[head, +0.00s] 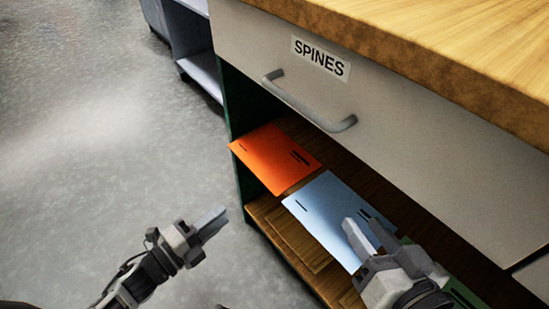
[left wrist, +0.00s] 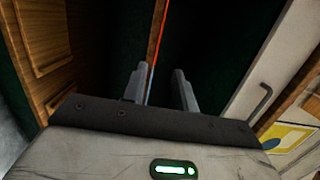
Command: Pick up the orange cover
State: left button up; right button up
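The orange cover (head: 276,158) lies flat on the wooden shelf below the drawer, its left corner sticking out past the shelf's front edge. In the left wrist view it is a thin edge-on orange line (left wrist: 158,40) beyond the fingers. My left gripper (head: 218,217) is in front of the shelf, apart from the cover. The left wrist view shows its fingers (left wrist: 160,82) spread with nothing held. My right gripper (head: 367,231) is over the light blue cover (head: 325,210), its fingers apart; whether it touches that cover is unclear.
The drawer labelled SPINES (head: 350,85), with a grey handle (head: 309,103), is closed above the shelf. A green cover (head: 460,293) lies at the lower right, partly hidden by my right gripper. The grey floor (head: 90,150) at left is clear.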

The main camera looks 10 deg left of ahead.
pick_arm(q)
jog(key=b+x, duration=0.3)
jog(key=x, duration=1)
jog(key=shift+w+f, duration=0.15)
jog(key=shift+w, duration=0.25)
grip_shut()
pick_arm(e)
jog(key=shift+w+a+r+m+t+y, duration=0.1)
jog(key=shift+a+r+m+t+y, duration=0.3)
jog(key=shift+r+m+y, duration=0.25)
